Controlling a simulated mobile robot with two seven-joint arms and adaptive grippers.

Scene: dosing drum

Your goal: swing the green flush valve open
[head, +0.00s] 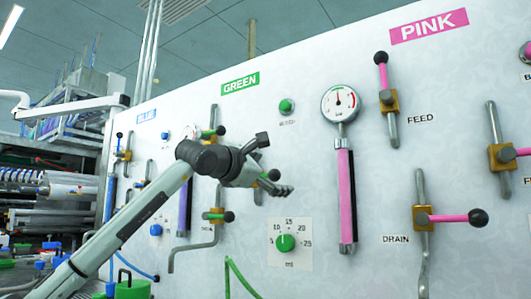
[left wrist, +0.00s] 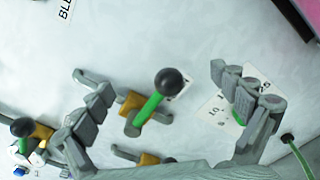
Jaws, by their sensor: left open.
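My left gripper (head: 272,164) is open in front of the green section of the panel. In the left wrist view its two fingers stand wide apart on either side of a green valve handle with a black knob (left wrist: 151,108), with visible gaps. That knob also shows by the fingers in the head view (head: 274,175). The valve has a brass body and grey pipe; its label is mostly hidden, so I cannot read whether it says flush. Another green-handled valve (head: 215,216) sits lower left, its handle pointing right. A third (head: 220,131) is partly behind my wrist. My right gripper is not in view.
A green dial (head: 285,243) and a green button (head: 286,106) are on the panel near the gripper. A pressure gauge (head: 341,102) above a pink column and pink-handled valves (head: 449,217) stand to the right. A green hose (head: 236,277) runs below.

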